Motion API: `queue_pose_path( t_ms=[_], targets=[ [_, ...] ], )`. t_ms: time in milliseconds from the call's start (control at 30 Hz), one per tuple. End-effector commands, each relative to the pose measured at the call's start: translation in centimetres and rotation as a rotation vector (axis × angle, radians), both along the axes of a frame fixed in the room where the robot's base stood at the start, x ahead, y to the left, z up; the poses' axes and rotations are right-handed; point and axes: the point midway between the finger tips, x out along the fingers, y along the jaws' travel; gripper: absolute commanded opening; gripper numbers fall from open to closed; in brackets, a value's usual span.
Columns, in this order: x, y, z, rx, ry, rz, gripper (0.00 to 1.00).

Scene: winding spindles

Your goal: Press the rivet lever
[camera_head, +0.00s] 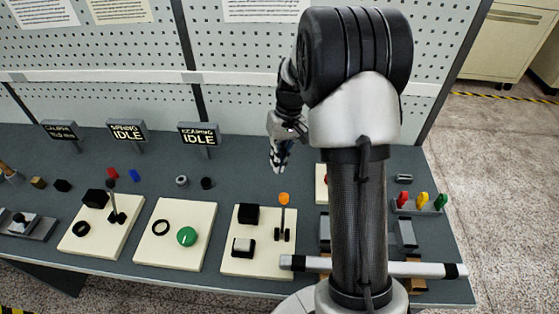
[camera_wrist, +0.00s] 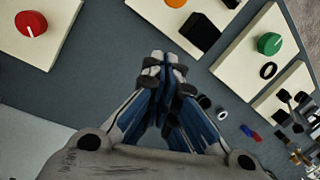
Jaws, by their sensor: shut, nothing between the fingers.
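An upright lever with an orange knob (camera_head: 284,198) stands on a cream plate (camera_head: 257,263), beside a black block (camera_head: 248,214) and a white-topped button (camera_head: 243,246). No label marks it as the rivet lever. My gripper (camera_head: 278,168) is shut and empty, pointing down, above and behind the orange knob in the head view. In the wrist view, the closed fingertips (camera_wrist: 163,58) are over the grey bench, apart from the orange knob (camera_wrist: 176,2), which is cut by the top edge. The lever's shaft is hidden there.
A plate with a green knob (camera_head: 187,236) and a plate with a black lever (camera_head: 117,216) lie to the left. A red knob (camera_wrist: 31,23) is at the wrist view's upper left. My arm hides part of the right bench. Signs (camera_head: 198,135) stand behind.

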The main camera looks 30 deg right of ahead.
Motion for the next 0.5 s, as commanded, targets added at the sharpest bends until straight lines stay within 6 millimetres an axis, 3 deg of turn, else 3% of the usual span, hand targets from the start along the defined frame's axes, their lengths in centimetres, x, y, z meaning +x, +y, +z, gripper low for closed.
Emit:
queue_pose_path(
  t_ms=[33,300,500],
  targets=[
    [-0.2,0.3,-1.5,0.002,0.004,0.002,0.0],
    [-0.4,1.5,-7.0,0.002,0.004,0.001,0.0],
    [-3.0,1.6,-5.2,0.0,-0.002,-0.001,0.0]
  ],
)
